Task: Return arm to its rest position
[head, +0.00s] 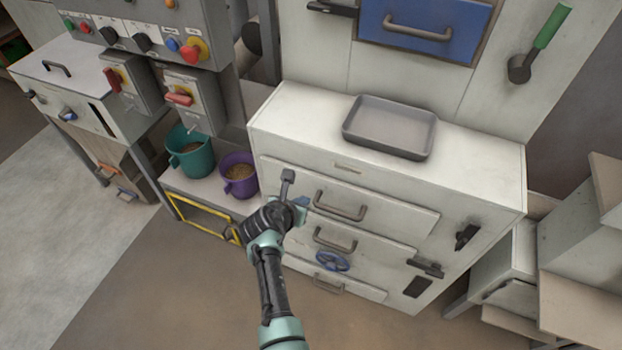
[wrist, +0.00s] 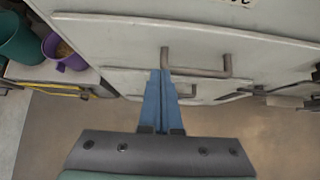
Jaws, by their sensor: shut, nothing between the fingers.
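My gripper (head: 302,202) is at the front of the white cabinet (head: 465,168), near the left end of its top drawer handle (head: 341,205). In the wrist view its blue fingers (wrist: 160,100) are together with nothing between them. Their tips overlap the left post of a grey drawer handle (wrist: 195,70) in the picture; I cannot tell whether they touch it. My arm (head: 270,280) reaches up from the bottom of the head view.
A grey tray (head: 390,127) lies on the cabinet top. A teal bucket (head: 190,155) and a purple bucket (head: 238,176) with pellets stand on a low shelf to the left, above a yellow frame (head: 205,217). Blue handwheel (head: 332,261) is on the cabinet front. Floor is open below.

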